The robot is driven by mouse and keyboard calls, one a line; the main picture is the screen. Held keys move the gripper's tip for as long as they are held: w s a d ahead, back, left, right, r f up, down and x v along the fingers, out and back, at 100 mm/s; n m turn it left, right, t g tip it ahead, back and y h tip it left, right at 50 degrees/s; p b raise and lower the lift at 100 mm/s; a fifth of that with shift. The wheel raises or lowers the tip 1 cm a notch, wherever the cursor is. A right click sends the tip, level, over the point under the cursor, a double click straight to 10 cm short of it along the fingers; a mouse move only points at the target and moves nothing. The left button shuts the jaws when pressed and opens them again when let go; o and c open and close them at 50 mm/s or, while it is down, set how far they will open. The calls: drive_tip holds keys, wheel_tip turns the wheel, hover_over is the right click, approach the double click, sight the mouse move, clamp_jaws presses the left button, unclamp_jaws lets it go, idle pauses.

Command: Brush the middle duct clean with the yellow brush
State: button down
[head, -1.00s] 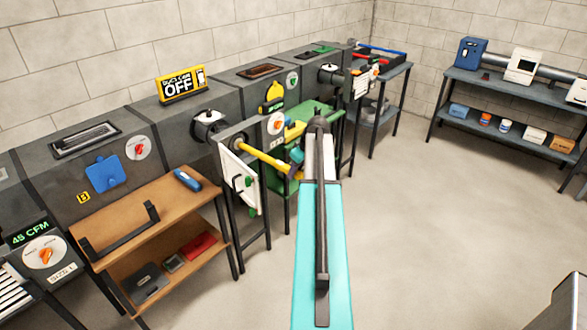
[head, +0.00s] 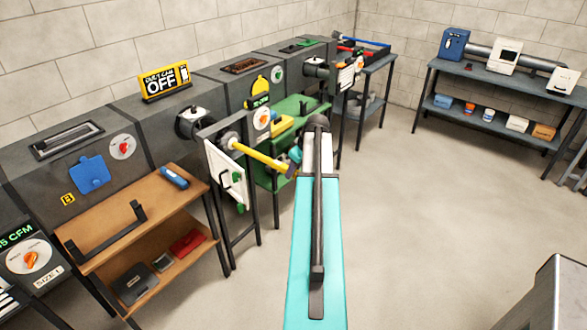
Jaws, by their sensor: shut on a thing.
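The yellow brush (head: 262,156) shows as a yellow rod slanting down to the right. My gripper (head: 292,161), small and partly hidden by my arm, is shut on the rod's right end. The rod's left end meets a dark grey round part (head: 228,141) at the top of a stand with a white panel (head: 226,176). I see no bristles, and cannot tell how far the brush reaches into an opening. The grey duct row (head: 222,92) runs along the wall behind; which section the rod enters is unclear.
A wooden bench (head: 150,190) stands at left, with a black handle on it. A green stand (head: 290,120) is behind my gripper. A yellow sign reading OFF (head: 165,82) sits on the ducts.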

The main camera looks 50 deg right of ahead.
drive_tip(key=shift+w, duration=0.1)
drive_tip(key=shift+w+b, duration=0.3)
drive_tip(key=shift+w, duration=8.05)
drive_tip(key=shift+s, duration=0.1)
drive_tip(key=shift+s, duration=8.45)
